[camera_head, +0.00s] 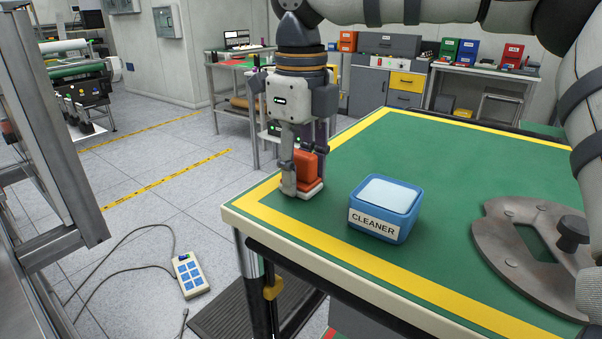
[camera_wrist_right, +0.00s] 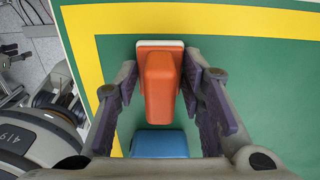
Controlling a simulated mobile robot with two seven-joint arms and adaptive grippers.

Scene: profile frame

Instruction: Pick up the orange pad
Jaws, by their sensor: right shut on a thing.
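The orange pad (camera_head: 307,166) has an orange grip body on a white base. It stands near the left corner of the green table (camera_head: 400,152), and its base seems to be at the table surface. My right gripper (camera_head: 303,180) points down from above and is shut on the pad. In the right wrist view the pad (camera_wrist_right: 159,85) sits between the purple-lined fingers (camera_wrist_right: 162,82). Part of the pad is hidden by a finger in the head view. My left gripper does not show.
A blue tub (camera_head: 384,222) labelled CLEANER stands right of the pad, and its edge shows in the wrist view (camera_wrist_right: 158,143). A grey metal plate with a dark knob (camera_head: 535,250) lies at the table's right. The table between them is clear. A metal frame (camera_head: 50,130) stands at left.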

